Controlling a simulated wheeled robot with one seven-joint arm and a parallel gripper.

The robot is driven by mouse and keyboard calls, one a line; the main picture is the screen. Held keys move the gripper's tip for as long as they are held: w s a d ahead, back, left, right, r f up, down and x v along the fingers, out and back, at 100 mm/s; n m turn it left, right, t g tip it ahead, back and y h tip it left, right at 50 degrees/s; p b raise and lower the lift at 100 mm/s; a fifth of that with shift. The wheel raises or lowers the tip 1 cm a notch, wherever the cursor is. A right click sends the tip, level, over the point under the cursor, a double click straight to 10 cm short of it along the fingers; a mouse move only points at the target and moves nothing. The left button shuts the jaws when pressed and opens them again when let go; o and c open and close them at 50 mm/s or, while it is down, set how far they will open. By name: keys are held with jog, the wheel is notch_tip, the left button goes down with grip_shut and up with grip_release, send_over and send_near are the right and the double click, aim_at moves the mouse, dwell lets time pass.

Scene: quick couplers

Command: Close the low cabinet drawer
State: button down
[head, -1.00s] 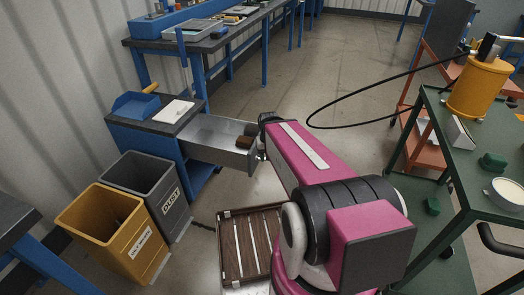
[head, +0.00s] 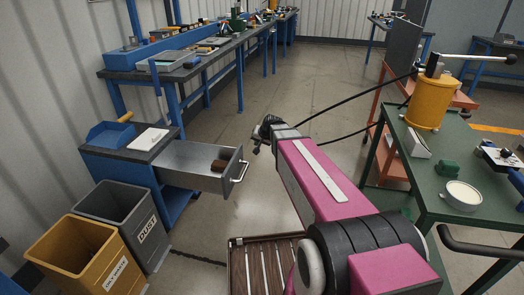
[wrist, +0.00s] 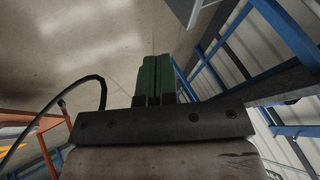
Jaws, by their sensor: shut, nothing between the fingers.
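The low cabinet (head: 130,154) is blue with a dark top and stands by the left wall. Its grey metal drawer (head: 190,162) is pulled out to the right, with a silver bar handle (head: 240,170) on its front. A brown block (head: 220,165) lies in the drawer near the front. My gripper (head: 262,133) is beyond and to the right of the handle, apart from it. In the wrist view its green fingers (wrist: 155,78) are together with nothing between them.
A grey bin (head: 120,215) and a yellow bin (head: 80,255) stand in front of the cabinet. A brown slatted crate (head: 236,262) is on the floor nearer me. A green table (head: 440,205) stands at right. The floor (head: 300,85) beyond my gripper is clear.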

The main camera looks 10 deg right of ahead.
aim_at(241, 151)
jog(key=shift+w+a+f, duration=1.1)
jog(key=shift+f, duration=0.2)
jog(key=shift+w+a+f, duration=1.1)
jog(key=shift+w+f, duration=0.05)
jog(key=shift+f, duration=0.15)
jog(key=shift+w+a+f, duration=1.1)
jog(key=shift+f, duration=0.2)
jog(key=shift+a, duration=0.1)
jog(key=w+a, duration=0.4)
jog(key=a, duration=0.7)
jog(key=w+a, duration=0.4)
jog(key=a, duration=0.7)
jog(key=w+a, duration=0.4)
jog(key=a, duration=0.7)
jog(key=shift+d, duration=0.1)
